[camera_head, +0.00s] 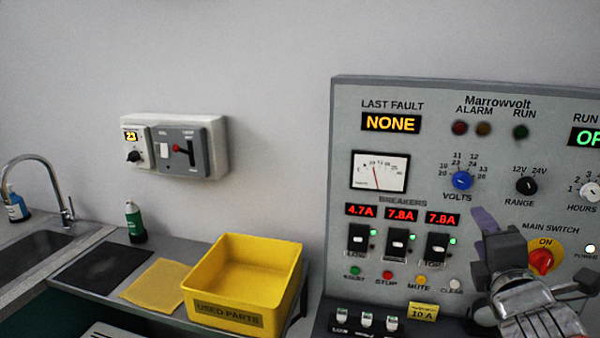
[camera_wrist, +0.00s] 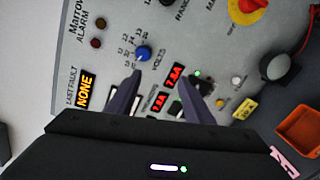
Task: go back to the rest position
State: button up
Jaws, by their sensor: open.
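My gripper (camera_head: 488,226) is in front of the grey Marrowvolt panel (camera_head: 345,115), at the lower right of the head view. In the wrist view its two dark fingers (camera_wrist: 158,92) are spread apart with nothing between them, facing the panel. Between and beyond the fingers are the blue volts knob (camera_wrist: 143,54) and red breaker readouts (camera_wrist: 174,77). The panel's last fault display (camera_head: 391,123) reads NONE. The three breaker readouts show 4.7A, 7.8A and 7.8A. The red main switch (camera_head: 541,261) is at ON. Whether the fingers touch the panel cannot be told.
A yellow used parts bin (camera_head: 220,316) stands on the shelf left of the panel. A yellow cloth (camera_head: 157,284), a dark mat (camera_head: 100,268) and a green bottle (camera_head: 134,220) are farther left, near the sink (camera_head: 40,250). A wall box (camera_head: 218,145) hangs above. An orange tray (camera_wrist: 299,128) shows in the wrist view.

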jog(key=s+a+f+m+g+y, duration=0.2)
jog(key=s+a+f+m+g, duration=0.3)
jog(key=s+a+f+m, duration=0.2)
jog(key=s+a+f+m+g+y, duration=0.3)
jog(key=s+a+f+m+g, duration=0.2)
jog(key=s+a+f+m, duration=0.3)
jog(key=a+f+m, duration=0.1)
jog(key=a+m, duration=0.1)
jog(key=a, duration=0.2)
jog(key=shift+a+f+m+g+y, duration=0.2)
jog(key=shift+f+m+g+y, duration=0.1)
jog(key=shift+f, duration=0.1)
jog(key=shift+w, duration=0.1)
dwell(0.3)
